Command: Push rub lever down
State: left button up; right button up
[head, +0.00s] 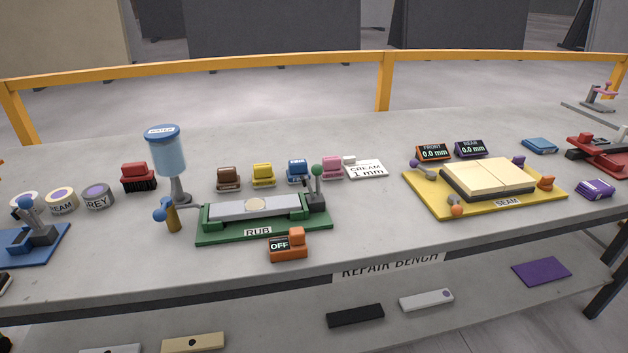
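The rub station is a green base (210,238) labelled RUB, left of the picture's middle on the bench. A light grey slab (228,209) with a round beige spot lies across it. The rub lever (317,186) stands upright at the base's right end, with a green ball on top and a dark block at its foot. An orange box (289,250) reading OFF sits at the base's front right. Neither of my grippers is in the head view.
A water dispenser (169,155) stands behind the rub station's left end. Several coloured blocks and a CREAM 1 mm card (366,169) lie behind it. The yellow SEAM station (432,200) is to the right. Bare bench lies between the two stations.

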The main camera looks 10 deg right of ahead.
aim_at(317, 170)
jog(key=j+z, duration=0.2)
jog(key=j, duration=2.9)
